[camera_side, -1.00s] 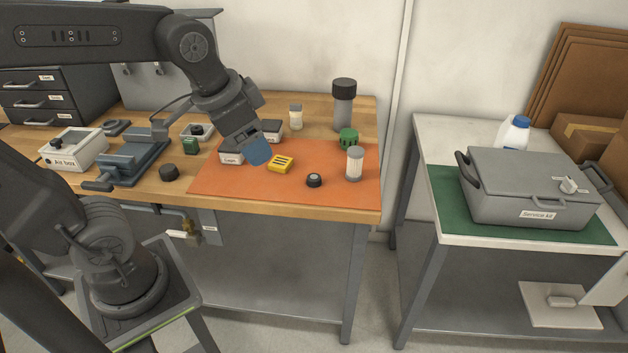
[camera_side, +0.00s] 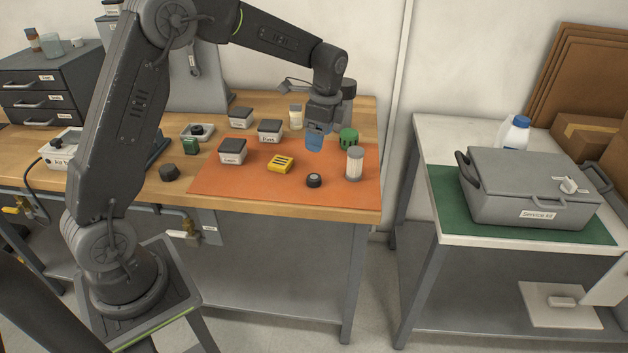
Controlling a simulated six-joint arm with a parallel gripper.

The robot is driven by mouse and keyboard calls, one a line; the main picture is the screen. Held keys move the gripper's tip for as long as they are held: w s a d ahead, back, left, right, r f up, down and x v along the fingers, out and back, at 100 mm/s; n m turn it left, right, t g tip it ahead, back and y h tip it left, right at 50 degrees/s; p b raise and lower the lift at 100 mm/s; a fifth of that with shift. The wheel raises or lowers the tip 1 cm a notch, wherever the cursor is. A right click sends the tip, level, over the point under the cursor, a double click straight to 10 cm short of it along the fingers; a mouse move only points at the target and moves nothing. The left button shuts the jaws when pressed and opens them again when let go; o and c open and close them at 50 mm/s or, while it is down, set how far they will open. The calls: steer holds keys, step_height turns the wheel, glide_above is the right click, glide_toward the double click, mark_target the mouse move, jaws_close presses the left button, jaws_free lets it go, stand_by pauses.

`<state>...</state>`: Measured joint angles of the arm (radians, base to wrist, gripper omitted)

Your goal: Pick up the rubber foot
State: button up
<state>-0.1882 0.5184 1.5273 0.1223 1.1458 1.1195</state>
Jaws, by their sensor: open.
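A small round black piece with a pale grey centre (camera_side: 313,181) lies on the orange mat (camera_side: 235,187), near its front edge; it looks like the rubber foot. Another dark, squat round piece (camera_side: 169,172) sits on the bare wood left of the mat, and I cannot tell for certain which is the foot. My gripper (camera_side: 315,141), with blue fingertips, points down above the mat, higher than and behind the small black piece. It is open, with nothing seen in it.
On the mat, a yellow slotted block (camera_side: 281,164) lies left of the small black piece, a clear cylinder (camera_side: 354,164) stands to its right, and a green knobbed cap (camera_side: 348,136) is behind. Lidded boxes (camera_side: 233,151) stand at the mat's left. The mat's front left is clear.

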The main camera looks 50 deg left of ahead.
glide_above(314, 177)
steer(key=f, duration=0.7)
steer(key=shift+d+f, duration=0.25)
steer(key=shift+a+f, duration=0.15)
steer(key=shift+f, duration=1.15)
steer(key=shift+a+f, duration=0.1)
steer(key=shift+f, duration=1.15)
steer(key=c, duration=1)
